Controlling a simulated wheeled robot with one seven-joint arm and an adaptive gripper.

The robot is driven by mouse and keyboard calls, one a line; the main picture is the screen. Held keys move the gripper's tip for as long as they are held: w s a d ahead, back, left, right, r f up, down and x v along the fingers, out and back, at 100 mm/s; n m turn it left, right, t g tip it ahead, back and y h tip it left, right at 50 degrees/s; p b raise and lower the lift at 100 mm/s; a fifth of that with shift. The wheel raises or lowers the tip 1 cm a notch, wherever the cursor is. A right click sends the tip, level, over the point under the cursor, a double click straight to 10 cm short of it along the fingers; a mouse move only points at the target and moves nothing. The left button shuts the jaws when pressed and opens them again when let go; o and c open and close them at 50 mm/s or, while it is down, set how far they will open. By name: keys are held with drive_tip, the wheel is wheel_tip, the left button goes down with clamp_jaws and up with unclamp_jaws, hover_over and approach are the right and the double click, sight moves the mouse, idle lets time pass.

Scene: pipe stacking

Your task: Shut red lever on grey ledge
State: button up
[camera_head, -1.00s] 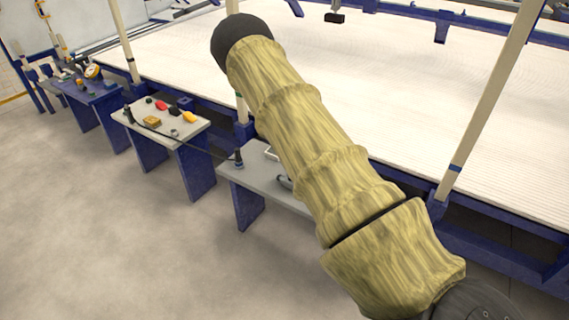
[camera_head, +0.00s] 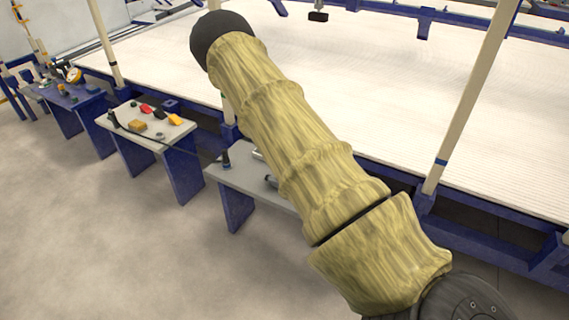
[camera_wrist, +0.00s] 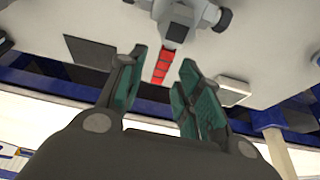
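The red lever (camera_wrist: 162,66) shows in the wrist view as a short red strip with dark cross lines, joined to a grey valve-like fitting (camera_wrist: 180,30). The fitting is on the pale grey ledge (camera_wrist: 262,50), which shows in the head view as a grey bench top (camera_head: 229,176), partly behind my arm. My gripper (camera_wrist: 164,66) is open, its teal-padded fingers on either side of the lever in the picture. I cannot tell whether they touch it or how far off it is. The lever is hidden in the head view.
A dark plate (camera_wrist: 91,52) and a grey square plate (camera_wrist: 232,91) lie on the ledge beside the fingers. A dark upright piece (camera_head: 226,159) stands on the bench. Another table with small parts (camera_head: 146,126) is to its left. Grey floor in front is clear.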

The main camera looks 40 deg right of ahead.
drive_tip(key=v, duration=1.1)
drive_tip(key=shift+s, duration=0.1)
drive_tip(key=s+a+f+n+g+p, duration=0.15)
drive_tip(key=s+a+f+n, duration=0.25)
drive_tip(key=s+a+f, duration=0.55)
drive_tip(key=s+a+f+n+t+p, duration=0.1)
drive_tip(key=s+a+f+n+p, duration=0.35)
drive_tip(key=s, duration=0.75)
drive_tip(key=s+a+n+y+p, duration=0.1)
drive_tip(key=s+a+n+y, duration=0.3)
drive_tip(key=s+a, duration=1.7)
drive_tip(key=shift+s+f+n+g, duration=0.45)
drive_tip(key=shift+s+n, duration=0.3)
drive_tip(key=shift+s, duration=0.2)
drive_tip(key=shift+a, duration=0.1)
